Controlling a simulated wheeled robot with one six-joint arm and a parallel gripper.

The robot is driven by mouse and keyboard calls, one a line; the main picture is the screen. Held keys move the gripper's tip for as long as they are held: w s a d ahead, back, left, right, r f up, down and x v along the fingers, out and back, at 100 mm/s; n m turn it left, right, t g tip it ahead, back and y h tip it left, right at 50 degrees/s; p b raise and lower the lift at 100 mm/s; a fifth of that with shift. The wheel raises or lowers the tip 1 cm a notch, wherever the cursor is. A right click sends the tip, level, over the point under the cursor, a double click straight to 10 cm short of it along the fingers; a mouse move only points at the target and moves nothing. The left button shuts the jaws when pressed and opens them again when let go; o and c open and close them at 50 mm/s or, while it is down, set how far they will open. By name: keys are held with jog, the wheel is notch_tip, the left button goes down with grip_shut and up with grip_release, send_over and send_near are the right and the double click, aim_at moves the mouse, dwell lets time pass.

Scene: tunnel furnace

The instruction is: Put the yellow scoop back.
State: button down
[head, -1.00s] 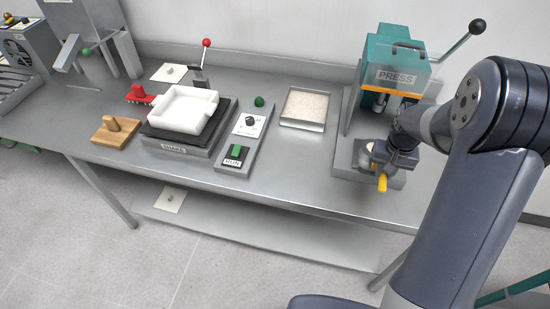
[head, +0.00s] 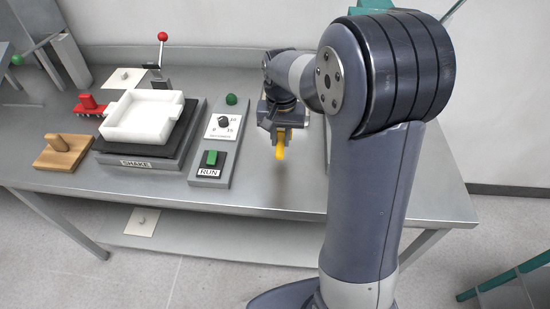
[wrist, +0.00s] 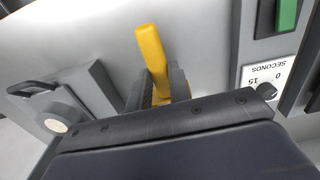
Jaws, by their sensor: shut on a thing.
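The yellow scoop (head: 280,152) is held in my gripper (head: 279,132), with its yellow handle sticking out toward the table's front. In the wrist view the yellow handle (wrist: 151,55) rises from between the two dark fingers of my gripper (wrist: 160,90). My gripper is shut on it, above the table to the right of the timer and run panel. The scoop's far end is hidden behind my gripper.
Left of my gripper stand the run panel (head: 209,178), the shaker (head: 141,167) with a white tray (head: 142,136), a red tool (head: 90,106) and a wooden tool (head: 66,158). The press is mostly hidden by my arm in the head view; its base (wrist: 85,100) shows in the wrist view.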

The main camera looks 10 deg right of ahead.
jog(key=shift+s+a+f, duration=0.1)
jog(key=shift+a+f, duration=0.1)
jog(key=shift+a, duration=0.1)
notch_tip(320, 180, down, 9)
jog(key=shift+r+p, duration=0.1)
jog(key=shift+p, duration=0.25)
jog(key=c, duration=1.3)
grip_release()
jog(key=shift+f, duration=0.2)
notch_tip(320, 180, up, 12)
jog(key=shift+s+r, duration=0.1)
jog(key=shift+r, duration=0.05)
